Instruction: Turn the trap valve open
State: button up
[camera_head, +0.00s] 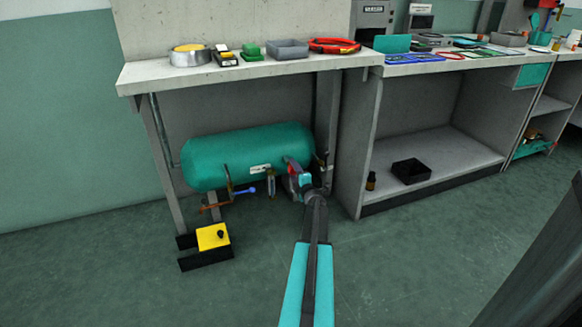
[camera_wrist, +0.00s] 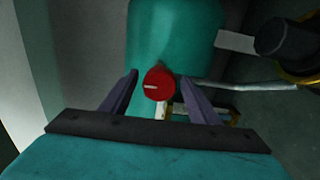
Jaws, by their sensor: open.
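In the wrist view a round red knob (camera_wrist: 158,84), which I take to be the trap valve, sits at the end of the teal tank (camera_wrist: 178,35). A short pale mark on its face lies roughly sideways. My gripper (camera_wrist: 160,77) is open, with one dark finger on each side of the knob. I cannot tell whether either finger touches it. In the head view my gripper (camera_head: 297,182) is at the right front of the tank (camera_head: 245,155), below the bench, and largely hides the valve there.
A blue-handled valve (camera_head: 246,190) and brass fittings hang under the tank. The bench top (camera_head: 150,73) is above the tank, and a cabinet (camera_head: 355,150) is to the right.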

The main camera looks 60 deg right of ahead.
jog(key=p+v, duration=0.2)
jog(key=v, duration=0.7)
jog(key=shift+s+p, duration=0.2)
jog(key=shift+p, duration=0.15)
jog(key=shift+a, duration=0.1)
